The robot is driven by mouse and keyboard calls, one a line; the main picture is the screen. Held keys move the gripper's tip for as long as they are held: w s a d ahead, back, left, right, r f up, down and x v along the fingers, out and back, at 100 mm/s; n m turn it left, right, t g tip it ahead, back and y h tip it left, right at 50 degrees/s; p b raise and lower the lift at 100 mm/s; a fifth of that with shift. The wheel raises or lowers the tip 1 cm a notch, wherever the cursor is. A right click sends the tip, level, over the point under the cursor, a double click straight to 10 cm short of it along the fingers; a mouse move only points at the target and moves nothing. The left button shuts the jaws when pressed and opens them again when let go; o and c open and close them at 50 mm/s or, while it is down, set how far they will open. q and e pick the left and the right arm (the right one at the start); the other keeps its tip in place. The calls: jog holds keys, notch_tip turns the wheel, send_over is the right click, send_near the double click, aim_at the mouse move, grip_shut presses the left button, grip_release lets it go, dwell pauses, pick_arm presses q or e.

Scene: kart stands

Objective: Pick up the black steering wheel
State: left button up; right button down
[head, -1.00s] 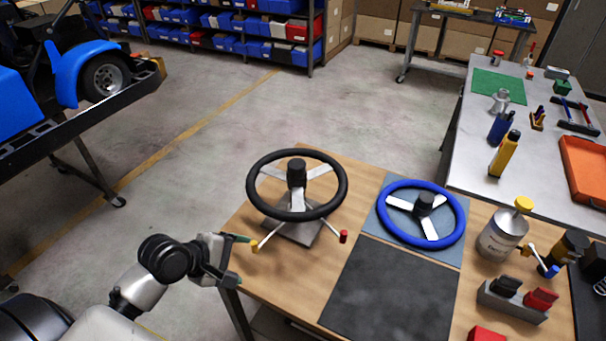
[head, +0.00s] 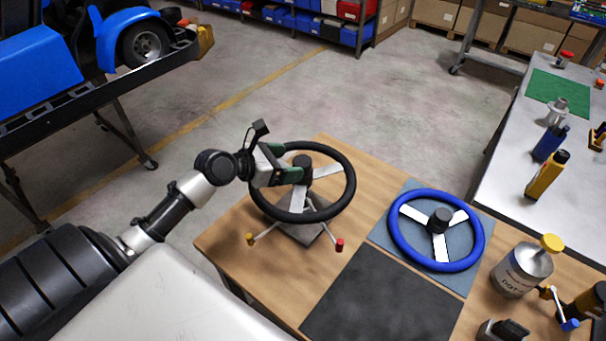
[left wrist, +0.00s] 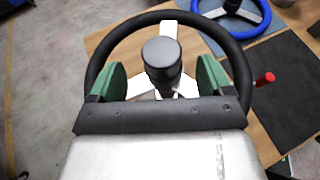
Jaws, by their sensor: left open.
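The black steering wheel (head: 347,197) is mounted on a metal stand (head: 301,232) on the wooden table, its rim raised above the tabletop. My left gripper (head: 286,164) is open at the wheel's left side, with its fingers over the rim and pointing toward the hub. In the left wrist view the green fingertips (left wrist: 159,80) stand on either side of the black hub (left wrist: 162,58), with room between each finger and the hub. The near part of the rim is hidden behind the gripper there. My right gripper is not in view.
A blue steering wheel (head: 477,232) lies on a blue-grey mat to the right. A dark mat (head: 385,295) lies bare in front. Levers with yellow (head: 250,239) and red (head: 340,245) knobs stick out below the black wheel. A canister (head: 522,270) stands at right.

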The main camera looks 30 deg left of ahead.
aim_at(299, 161)
pick_arm(q)
jog(key=p+x, duration=0.1)
jog(key=x, duration=0.2)
jog(key=shift+w+d, duration=0.3)
jog(key=shift+w, duration=0.05)
jog(key=shift+w+d+f, duration=0.15)
jog(key=shift+w+f, duration=0.15)
jog(key=shift+w, duration=0.1)
jog(key=shift+s, duration=0.1)
jog(key=c, duration=0.4)
grip_shut()
jog(key=shift+r, duration=0.1)
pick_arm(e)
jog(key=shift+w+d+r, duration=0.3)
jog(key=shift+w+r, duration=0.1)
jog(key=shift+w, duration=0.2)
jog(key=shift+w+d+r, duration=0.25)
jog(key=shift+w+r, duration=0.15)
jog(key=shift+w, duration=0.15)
